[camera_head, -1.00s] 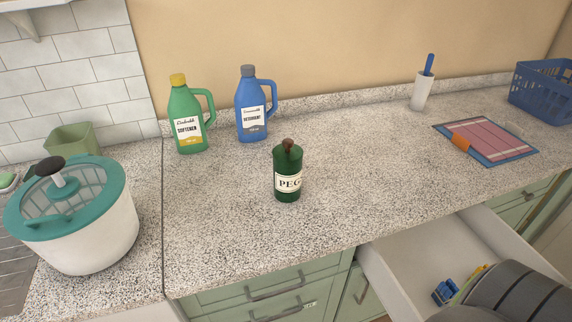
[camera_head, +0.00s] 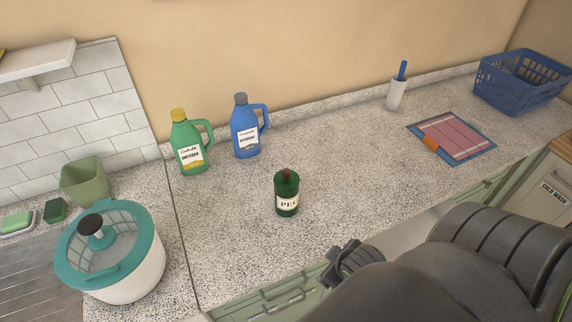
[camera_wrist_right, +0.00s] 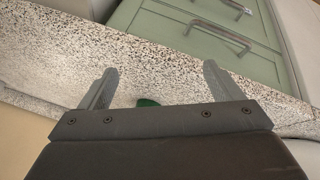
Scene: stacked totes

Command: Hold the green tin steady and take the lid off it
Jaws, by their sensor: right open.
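The green tin (camera_head: 287,199) stands upright on the speckled counter, with a pale label reading "PEG". Its dark green lid (camera_head: 287,177) with a brown knob is on top. My right gripper (camera_head: 347,262) is in front of the tin and to its right, near the counter's front edge, apart from it. In the right wrist view its two fingers (camera_wrist_right: 160,85) are spread with nothing between the tips; a small green patch, probably part of the tin, shows behind the gripper body. My left gripper is in neither view.
A green softener bottle (camera_head: 188,143) and a blue detergent bottle (camera_head: 245,130) stand behind the tin. A white tub with a teal lid (camera_head: 140,231) is at left. A folded cloth (camera_head: 455,138) and blue basket (camera_head: 521,84) are at right. The counter around the tin is clear.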

